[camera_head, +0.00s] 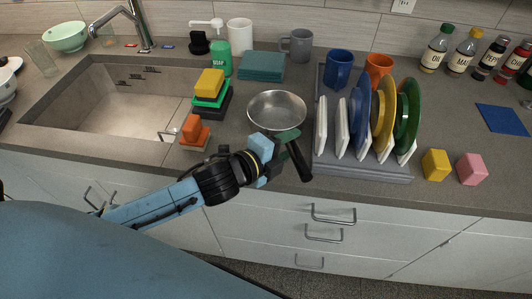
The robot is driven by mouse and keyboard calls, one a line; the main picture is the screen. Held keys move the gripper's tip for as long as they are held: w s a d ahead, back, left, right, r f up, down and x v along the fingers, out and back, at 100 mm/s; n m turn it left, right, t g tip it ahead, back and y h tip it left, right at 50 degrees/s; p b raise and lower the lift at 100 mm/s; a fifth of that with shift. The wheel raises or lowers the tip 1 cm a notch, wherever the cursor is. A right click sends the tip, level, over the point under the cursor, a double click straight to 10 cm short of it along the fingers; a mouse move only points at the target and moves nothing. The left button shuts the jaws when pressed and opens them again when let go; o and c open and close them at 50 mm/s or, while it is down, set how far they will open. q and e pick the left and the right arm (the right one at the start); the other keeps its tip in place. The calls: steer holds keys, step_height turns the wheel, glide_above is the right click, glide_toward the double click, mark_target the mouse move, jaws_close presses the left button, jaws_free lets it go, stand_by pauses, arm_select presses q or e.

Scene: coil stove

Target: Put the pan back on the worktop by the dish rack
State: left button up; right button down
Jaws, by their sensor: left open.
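The pan (277,108) is a shallow silver metal pan with a dark handle (300,163). It sits upright on the grey worktop (240,170), just left of the dish rack (366,171), with its handle pointing toward the front edge. My left gripper (285,143) is open at the near side of the pan, beside the base of the handle. It hides part of the handle there, and I cannot tell whether it touches. The grey rack holds plates in several colours. My right gripper is not in view.
A blue mug (339,68) and an orange mug (378,69) stand at the rack's back. Yellow (435,165) and pink (472,168) blocks lie right of it. Stacked sponges (209,88), an orange-topped block (193,130) and the sink (110,105) are left of the pan.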

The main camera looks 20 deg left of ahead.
arm_select(q)
steer(key=v, duration=0.9)
steer(key=shift+s, duration=0.25)
steer(key=shift+a, duration=0.1)
